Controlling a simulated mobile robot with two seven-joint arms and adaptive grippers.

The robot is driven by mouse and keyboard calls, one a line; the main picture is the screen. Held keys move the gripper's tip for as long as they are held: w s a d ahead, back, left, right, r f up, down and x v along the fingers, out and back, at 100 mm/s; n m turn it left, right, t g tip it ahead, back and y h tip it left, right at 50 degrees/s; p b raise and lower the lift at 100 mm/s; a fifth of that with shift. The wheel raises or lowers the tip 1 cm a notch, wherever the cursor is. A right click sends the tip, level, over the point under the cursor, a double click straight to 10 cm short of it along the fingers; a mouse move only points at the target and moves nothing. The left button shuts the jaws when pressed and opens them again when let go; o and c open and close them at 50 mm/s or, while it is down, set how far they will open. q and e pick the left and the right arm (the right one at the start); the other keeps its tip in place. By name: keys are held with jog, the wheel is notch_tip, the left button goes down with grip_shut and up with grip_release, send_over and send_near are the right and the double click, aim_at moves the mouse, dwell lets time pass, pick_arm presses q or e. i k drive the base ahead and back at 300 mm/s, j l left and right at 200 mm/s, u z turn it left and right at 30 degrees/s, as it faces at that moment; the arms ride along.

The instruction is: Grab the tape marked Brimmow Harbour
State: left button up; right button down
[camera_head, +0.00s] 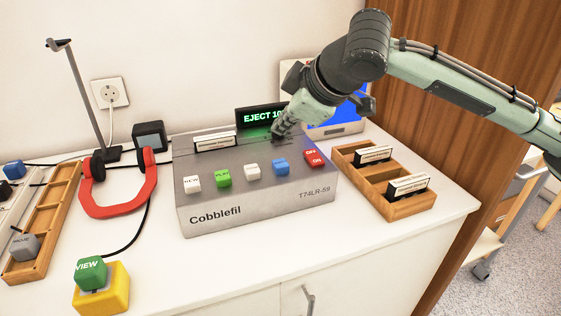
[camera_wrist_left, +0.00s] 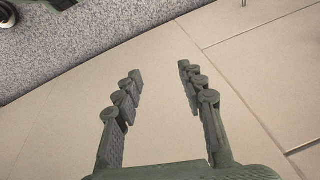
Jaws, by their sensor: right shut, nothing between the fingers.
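Three tapes show in the head view, and their labels are too small to read. One tape (camera_head: 215,142) stands at the top left of the grey Cobblefil player (camera_head: 250,215). Two more, a rear tape (camera_head: 374,154) and a front tape (camera_head: 408,186), sit in the wooden rack (camera_head: 390,207) on the right. I cannot tell which is marked Brimmow Harbour. My right gripper (camera_head: 277,133) is shut and empty at the top of the player, by the display (camera_head: 262,115) reading "EJECT 10" with the rest hidden.
A green VIEW button (camera_head: 90,273) on a yellow base stands at the front left. Red headphones (camera_head: 120,200), a black box (camera_head: 150,136) and a long wooden tray (camera_head: 45,232) lie left. A blue screen (camera_head: 325,112) is behind my right arm.

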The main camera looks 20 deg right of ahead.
aim_at(202, 144)
jog(key=k+l, duration=0.2)
jog(key=k, duration=0.3)
jog(key=k+l, duration=0.15)
jog(key=k, duration=0.3)
